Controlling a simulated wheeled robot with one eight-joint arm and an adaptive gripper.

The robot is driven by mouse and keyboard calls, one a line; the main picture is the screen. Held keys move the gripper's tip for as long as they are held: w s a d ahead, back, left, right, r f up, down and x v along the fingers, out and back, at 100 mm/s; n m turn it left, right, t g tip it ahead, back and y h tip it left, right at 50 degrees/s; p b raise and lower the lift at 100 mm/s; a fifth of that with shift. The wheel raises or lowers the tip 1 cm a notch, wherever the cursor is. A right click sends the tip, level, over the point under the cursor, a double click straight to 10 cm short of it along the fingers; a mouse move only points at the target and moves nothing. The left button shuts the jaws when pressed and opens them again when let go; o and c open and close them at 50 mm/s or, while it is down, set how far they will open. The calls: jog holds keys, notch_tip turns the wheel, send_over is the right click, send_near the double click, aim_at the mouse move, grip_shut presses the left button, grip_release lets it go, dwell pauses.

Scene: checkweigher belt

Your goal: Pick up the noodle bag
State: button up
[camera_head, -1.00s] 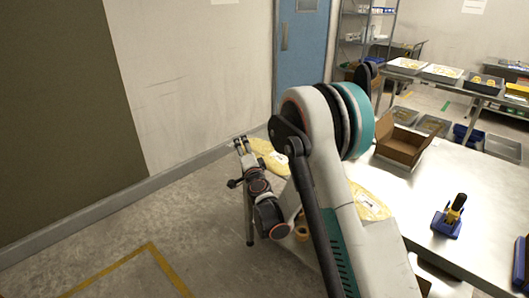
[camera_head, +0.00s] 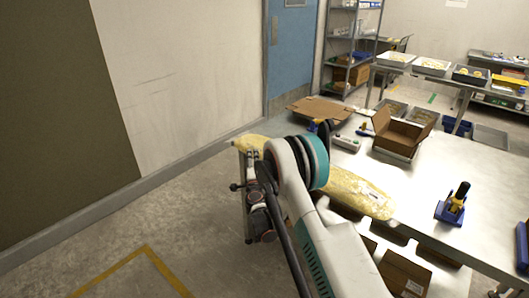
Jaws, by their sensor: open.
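The noodle bag, a long yellow clear-wrapped package (camera_head: 358,193), lies on the near left edge of the steel table. My arm hides its middle; a yellow end (camera_head: 249,143) shows left of the arm, and I cannot tell whether it is the same bag. My gripper (camera_head: 244,162) is small and partly hidden at the left end of the table, just below that yellow end. It is open and holds nothing that I can see. Whether its fingers touch the bag is unclear.
An open cardboard box (camera_head: 398,140) stands on the steel table (camera_head: 450,160). A blue holder with a yellow-and-black tool (camera_head: 450,210) is to the right. Flat cardboard (camera_head: 313,107) lies at the back. Another carton (camera_head: 404,274) is below the table. Open floor lies left.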

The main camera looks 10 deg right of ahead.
jog(key=w+b, duration=0.1)
jog(key=w, duration=0.2)
jog(key=w+d+b, duration=0.1)
jog(key=w, duration=0.2)
jog(key=shift+d+f, duration=0.1)
jog(key=shift+d, duration=0.1)
jog(key=shift+w+b, duration=0.3)
jog(key=shift+w, duration=0.05)
grip_shut()
jog(key=shift+r, duration=0.25)
